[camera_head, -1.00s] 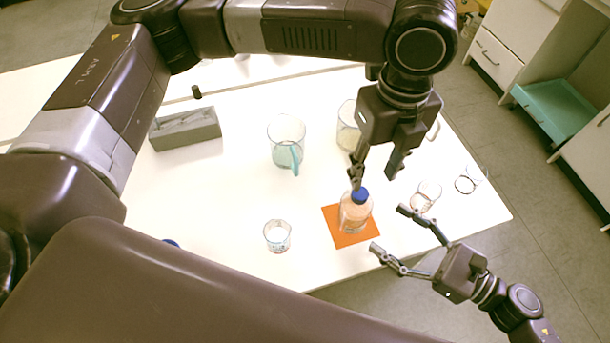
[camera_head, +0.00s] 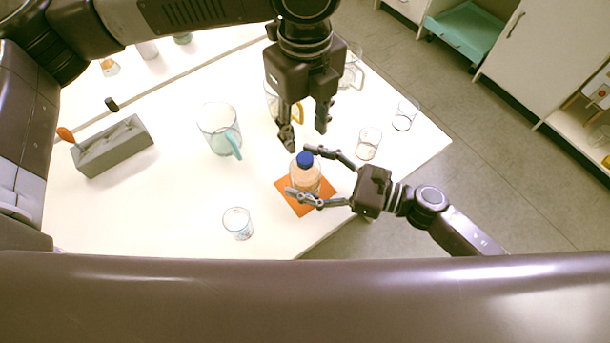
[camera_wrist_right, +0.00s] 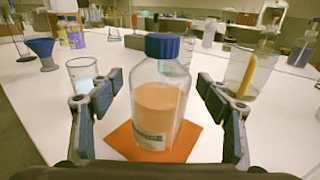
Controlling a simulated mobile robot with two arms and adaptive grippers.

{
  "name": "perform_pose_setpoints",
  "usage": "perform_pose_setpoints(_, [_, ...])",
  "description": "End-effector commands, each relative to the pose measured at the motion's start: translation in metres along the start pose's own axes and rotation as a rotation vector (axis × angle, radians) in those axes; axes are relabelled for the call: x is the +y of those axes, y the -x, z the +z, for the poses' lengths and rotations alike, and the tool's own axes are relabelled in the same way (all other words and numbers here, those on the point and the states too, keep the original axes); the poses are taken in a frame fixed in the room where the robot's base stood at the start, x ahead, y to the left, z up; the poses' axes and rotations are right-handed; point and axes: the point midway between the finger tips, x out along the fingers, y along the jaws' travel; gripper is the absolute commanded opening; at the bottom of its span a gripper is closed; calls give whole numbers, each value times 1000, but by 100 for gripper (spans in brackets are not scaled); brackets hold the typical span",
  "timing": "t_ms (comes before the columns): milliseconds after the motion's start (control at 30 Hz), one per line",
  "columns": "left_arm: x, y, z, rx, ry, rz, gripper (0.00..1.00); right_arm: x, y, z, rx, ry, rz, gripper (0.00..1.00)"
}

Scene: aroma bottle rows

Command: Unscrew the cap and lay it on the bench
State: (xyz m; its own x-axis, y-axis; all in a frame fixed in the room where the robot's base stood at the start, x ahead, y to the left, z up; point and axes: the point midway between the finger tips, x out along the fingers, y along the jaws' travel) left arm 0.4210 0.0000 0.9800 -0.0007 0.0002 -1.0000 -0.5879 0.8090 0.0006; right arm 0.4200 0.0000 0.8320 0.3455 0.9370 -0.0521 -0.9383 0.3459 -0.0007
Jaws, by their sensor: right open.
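A clear bottle (camera_head: 305,178) with orange contents and a blue cap (camera_head: 304,158) stands upright on an orange mat (camera_head: 292,203) near the bench's front edge. The cap is on the bottle. My right gripper (camera_head: 297,173) is open, with one finger on each side of the bottle. In the right wrist view the bottle (camera_wrist_right: 158,105) and its blue cap (camera_wrist_right: 162,46) stand between the spread fingers, with gaps visible on both sides. My left gripper (camera_head: 305,138) points down above and behind the bottle. Its fingers are apart and nothing shows between them.
A jug with a teal handle (camera_head: 217,135), a glass beaker (camera_head: 238,223) and a small glass (camera_head: 368,143) stand around the bottle. A grey block (camera_head: 112,148) is at left. The white bench (camera_head: 150,205) is clear at front left.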

Motion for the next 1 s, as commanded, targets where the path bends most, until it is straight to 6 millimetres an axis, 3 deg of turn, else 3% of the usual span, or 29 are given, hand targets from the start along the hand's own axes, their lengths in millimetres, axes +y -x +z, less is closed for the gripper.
perform_pose_setpoints(133, [0,0,0,0,0,0,40,0,0,0,0,0,0,70])
perform_pose_setpoints(767, [0,0,0,0,0,0,40,0,1,0,0,0,0,1])
perform_pose_setpoints(1000, [0,0,0,0,-129,0,40,0,1,0,1,0,0,0])
